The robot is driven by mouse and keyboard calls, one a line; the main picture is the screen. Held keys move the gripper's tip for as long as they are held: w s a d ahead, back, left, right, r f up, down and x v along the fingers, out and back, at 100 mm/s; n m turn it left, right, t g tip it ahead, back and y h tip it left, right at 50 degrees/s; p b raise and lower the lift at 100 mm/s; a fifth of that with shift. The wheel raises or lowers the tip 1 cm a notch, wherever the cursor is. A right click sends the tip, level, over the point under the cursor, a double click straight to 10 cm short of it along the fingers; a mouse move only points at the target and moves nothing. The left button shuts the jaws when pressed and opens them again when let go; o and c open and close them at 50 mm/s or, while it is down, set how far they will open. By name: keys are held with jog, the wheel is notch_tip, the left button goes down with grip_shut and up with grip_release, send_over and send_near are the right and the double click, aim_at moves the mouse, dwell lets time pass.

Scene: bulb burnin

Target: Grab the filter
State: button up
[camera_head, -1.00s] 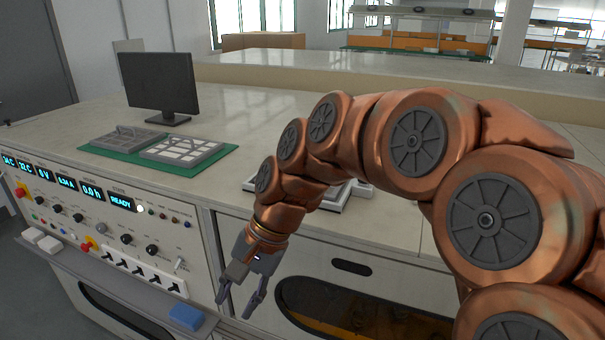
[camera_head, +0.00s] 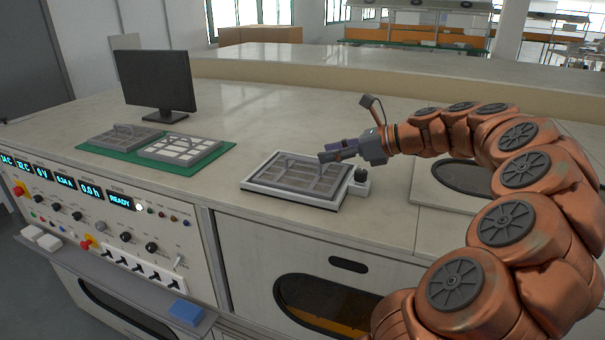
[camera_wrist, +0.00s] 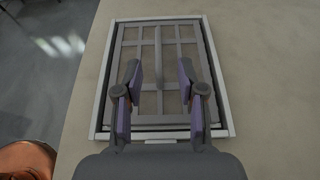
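A grey grid-framed filter (camera_head: 296,181) with a raised handle lies in a white-rimmed tray (camera_head: 262,187) on the counter. In the wrist view the filter (camera_wrist: 189,52) fills the middle, inside the pale tray rim (camera_wrist: 215,75). Its handle (camera_wrist: 158,57) runs away from me down the centre. My gripper (camera_head: 322,157) reaches in from the right, over the filter's right part. In the wrist view my gripper (camera_wrist: 158,72) is open, its fingers apart on either side of the handle's line. I see no contact with the filter.
A green mat (camera_head: 105,153) at left bears a grey filter-like frame (camera_head: 125,138) and one with white cells (camera_head: 180,148). A monitor (camera_head: 157,82) stands behind. A small dark knob (camera_head: 360,175) sits at the tray's right corner. A control panel (camera_head: 100,215) faces the front.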

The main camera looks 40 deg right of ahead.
aim_at(303, 168)
jog(key=shift+p+x, duration=0.55)
jog(key=shift+x, duration=0.8)
jog(key=p+x, duration=0.1)
jog(key=x, duration=0.3)
jog(key=shift+s+a+f, duration=0.1)
grip_shut()
